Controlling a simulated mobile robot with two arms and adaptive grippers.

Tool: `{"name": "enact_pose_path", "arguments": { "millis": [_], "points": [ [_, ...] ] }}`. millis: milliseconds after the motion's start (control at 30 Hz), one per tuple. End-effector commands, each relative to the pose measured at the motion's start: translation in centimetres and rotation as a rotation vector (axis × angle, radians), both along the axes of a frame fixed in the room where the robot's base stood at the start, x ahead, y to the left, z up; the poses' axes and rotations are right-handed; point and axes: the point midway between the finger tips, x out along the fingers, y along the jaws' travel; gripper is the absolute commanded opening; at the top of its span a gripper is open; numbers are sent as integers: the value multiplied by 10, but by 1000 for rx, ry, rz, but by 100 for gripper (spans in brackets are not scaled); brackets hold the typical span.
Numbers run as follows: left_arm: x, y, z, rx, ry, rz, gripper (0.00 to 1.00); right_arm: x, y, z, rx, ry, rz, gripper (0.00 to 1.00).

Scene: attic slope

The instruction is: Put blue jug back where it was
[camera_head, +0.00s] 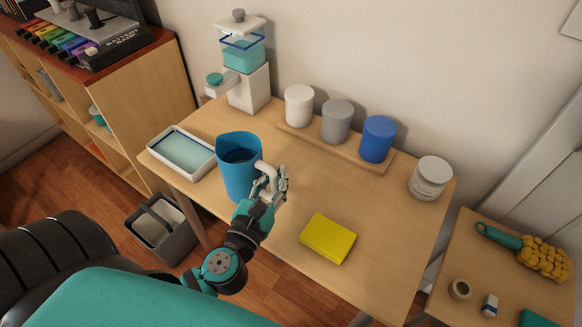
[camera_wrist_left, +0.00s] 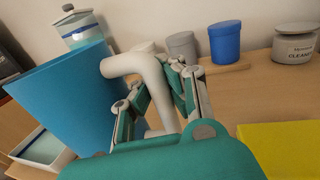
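The blue jug (camera_head: 235,173) is upright over the front left part of the wooden table (camera_head: 290,190); I cannot tell whether its base touches the top. Its pale, bent handle (camera_wrist_left: 137,63) is on the side toward my left gripper. My left gripper (camera_head: 274,183) has its fingers on both sides of this handle and looks shut on it, as the left wrist view (camera_wrist_left: 163,85) also shows. The jug's body fills the left of that view (camera_wrist_left: 65,100). My right gripper is not in view.
A shallow white tray (camera_head: 207,171) lies left of the jug, and a dispenser (camera_head: 250,90) stands behind. White, grey and blue (camera_head: 378,139) canisters stand on a board. A yellow block (camera_head: 328,239) lies to the right, and a lidded jar (camera_head: 430,178) stands farther right. Bare tabletop lies between.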

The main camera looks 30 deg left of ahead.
Motion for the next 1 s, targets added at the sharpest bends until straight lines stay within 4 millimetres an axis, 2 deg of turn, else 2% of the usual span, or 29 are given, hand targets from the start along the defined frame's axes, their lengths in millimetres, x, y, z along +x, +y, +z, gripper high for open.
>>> {"name": "enact_pose_path", "arguments": {
  "millis": [33, 100, 300, 367, 600, 1000],
  "points": [
    [14, -1, 5, 2, -9, 1, 0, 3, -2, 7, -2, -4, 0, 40],
    [29, -4, 3, 1, -7, 1, 0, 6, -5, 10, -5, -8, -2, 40],
    [50, -7, -3, 2, -4, 0, 0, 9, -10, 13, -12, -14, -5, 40],
    [52, -7, -6, 2, -3, 0, 0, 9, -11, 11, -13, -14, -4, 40],
    [52, -7, -38, 2, -1, 1, 0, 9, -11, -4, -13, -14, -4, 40],
    [51, -7, -42, 2, -3, 0, 0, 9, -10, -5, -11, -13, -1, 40]
  ]
}}
